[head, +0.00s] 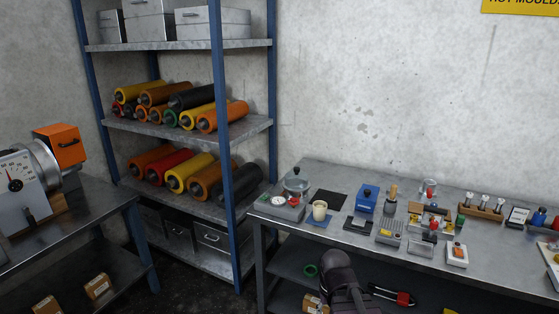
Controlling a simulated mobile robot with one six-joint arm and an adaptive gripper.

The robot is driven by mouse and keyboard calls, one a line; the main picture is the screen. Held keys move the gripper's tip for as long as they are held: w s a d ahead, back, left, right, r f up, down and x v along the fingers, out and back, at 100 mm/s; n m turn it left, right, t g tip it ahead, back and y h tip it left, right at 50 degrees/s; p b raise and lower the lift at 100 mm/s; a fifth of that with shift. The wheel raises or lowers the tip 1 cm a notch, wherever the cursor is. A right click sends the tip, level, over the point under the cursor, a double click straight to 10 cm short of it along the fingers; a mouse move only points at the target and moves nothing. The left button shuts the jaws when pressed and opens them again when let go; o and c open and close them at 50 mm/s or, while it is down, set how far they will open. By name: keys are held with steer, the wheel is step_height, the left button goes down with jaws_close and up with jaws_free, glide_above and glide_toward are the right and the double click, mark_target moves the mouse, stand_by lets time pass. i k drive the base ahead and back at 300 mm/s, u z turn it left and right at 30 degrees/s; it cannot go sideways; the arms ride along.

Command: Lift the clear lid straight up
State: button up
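A clear, glassy domed piece with a small knob on top (296,180) stands at the back left of the metal workbench (340,174), just behind a grey scale-like device. It looks like the clear lid, but it is too small to tell what it covers. A second clear vessel (429,186) with something red in or before it stands further right. My dark arm rises at the bottom centre, in front of the bench edge. No gripper fingers show, and nothing of mine touches the clear pieces.
The grey device with a round dial and red knob (282,204), a cream cup (320,210), a black mat (326,198) and a blue box (367,199) crowd the bench's left part. A blue-post shelf (229,150) with coloured rollers stands left of it.

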mark_target(296, 181)
steer(key=z, duration=0.15)
steer(key=i, duration=1.4)
steer(key=z, duration=0.1)
